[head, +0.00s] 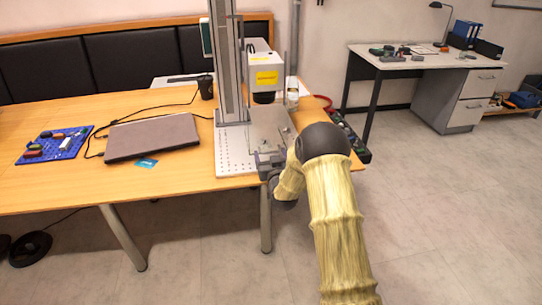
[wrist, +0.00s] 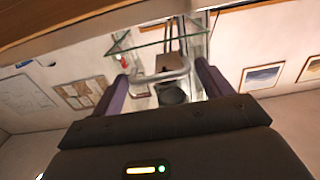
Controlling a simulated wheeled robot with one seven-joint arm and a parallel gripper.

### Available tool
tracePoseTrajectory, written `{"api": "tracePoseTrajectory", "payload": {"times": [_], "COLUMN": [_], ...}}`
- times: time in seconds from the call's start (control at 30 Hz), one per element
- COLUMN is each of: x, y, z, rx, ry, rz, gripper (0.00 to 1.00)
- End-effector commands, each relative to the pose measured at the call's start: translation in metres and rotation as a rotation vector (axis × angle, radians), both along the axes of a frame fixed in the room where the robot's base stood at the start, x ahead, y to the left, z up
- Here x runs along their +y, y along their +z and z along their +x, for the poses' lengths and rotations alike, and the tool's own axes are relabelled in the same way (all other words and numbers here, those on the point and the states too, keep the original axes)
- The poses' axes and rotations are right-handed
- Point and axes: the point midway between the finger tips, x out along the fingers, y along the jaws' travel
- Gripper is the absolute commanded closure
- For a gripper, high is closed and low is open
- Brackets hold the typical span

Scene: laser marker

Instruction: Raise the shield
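The laser marker's shield (wrist: 150,46) shows in the wrist view as clear panels with greenish edges. In the head view it is a faint grey see-through box (head: 268,124) low under the laser head. Its silver bar handle (wrist: 160,77) lies across the space between my two purple fingers. My gripper (wrist: 162,72) is open, with one finger near each end of the handle; I cannot tell whether either touches it. In the head view my gripper (head: 270,163) is at the front of the shield, and my arm partly hides this area.
The laser marker's column (head: 228,70) and yellow-labelled head (head: 265,75) stand on the wooden table (head: 185,182). A closed laptop (head: 152,138), a blue tray (head: 53,145) and a dark cup (head: 205,87) are to the left. Open floor lies to the right.

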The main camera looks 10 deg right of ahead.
Motion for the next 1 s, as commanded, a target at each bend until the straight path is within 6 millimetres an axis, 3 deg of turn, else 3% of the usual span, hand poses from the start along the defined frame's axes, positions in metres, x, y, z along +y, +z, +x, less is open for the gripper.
{"api": "tracePoseTrajectory", "payload": {"times": [0.03,0.2,0.23,0.43,0.8,1.0], "x": [0.0,0.0,0.0,0.001,0.001,0.002], "y": [0.0,0.0,0.0,0.016,0.118,0.142], "z": [0.0,0.0,0.0,0.0,0.0,0.0], "rx": [0.0,0.0,0.0,-0.003,-0.007,-0.005], "ry": [0.0,0.001,0.001,0.002,0.003,0.004], "rz": [0.0,0.0,0.0,0.0,0.0,0.0], "gripper": [0.32,0.66,0.68,0.68,0.68,0.68]}}
